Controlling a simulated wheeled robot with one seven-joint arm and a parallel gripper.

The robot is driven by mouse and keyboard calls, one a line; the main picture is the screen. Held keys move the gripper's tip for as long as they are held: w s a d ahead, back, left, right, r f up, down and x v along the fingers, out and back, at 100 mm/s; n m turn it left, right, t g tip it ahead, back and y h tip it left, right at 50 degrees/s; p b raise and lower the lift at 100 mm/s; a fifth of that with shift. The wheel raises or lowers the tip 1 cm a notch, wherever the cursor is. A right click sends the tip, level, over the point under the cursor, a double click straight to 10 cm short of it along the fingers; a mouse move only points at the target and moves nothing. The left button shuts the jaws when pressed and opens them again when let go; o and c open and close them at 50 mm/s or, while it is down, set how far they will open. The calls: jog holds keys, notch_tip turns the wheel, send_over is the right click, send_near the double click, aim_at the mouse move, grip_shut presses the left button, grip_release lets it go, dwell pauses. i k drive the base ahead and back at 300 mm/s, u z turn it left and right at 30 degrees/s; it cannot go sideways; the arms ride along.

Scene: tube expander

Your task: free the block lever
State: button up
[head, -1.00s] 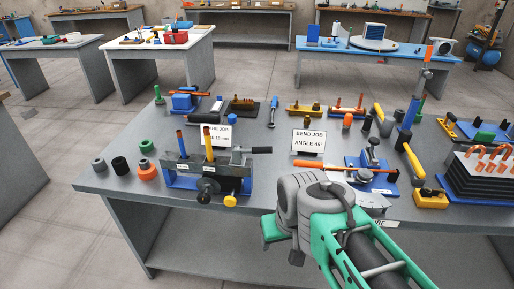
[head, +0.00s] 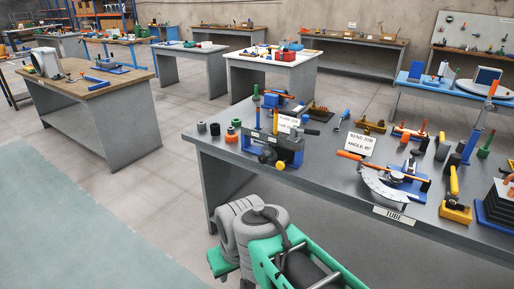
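The tube expander (head: 275,143), with a grey clamp block on a blue base, stands near the left front corner of the grey bench. A black-gripped lever (head: 307,130) sticks out to the right from its block; I take this as the block lever. A yellow knob (head: 281,165) and a black knob (head: 267,155) are on its front. An upright copper tube (head: 275,122) stands in the block. How the lever engages the block is too small to tell. My arm shows at the bottom, in front of the bench and apart from the expander. My gripper's fingers do not show.
Open floor (head: 120,190) lies left of the bench.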

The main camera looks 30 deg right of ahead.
aim_at(317, 133)
jog(key=z, duration=0.8)
jog(key=k, duration=0.15)
jog(key=u, duration=1.7)
jog(key=i, duration=1.2)
jog(key=z, duration=1)
jog(key=i, duration=0.8)
jog(key=z, duration=1.1)
jog(key=i, duration=0.25)
jog(key=z, duration=0.25)
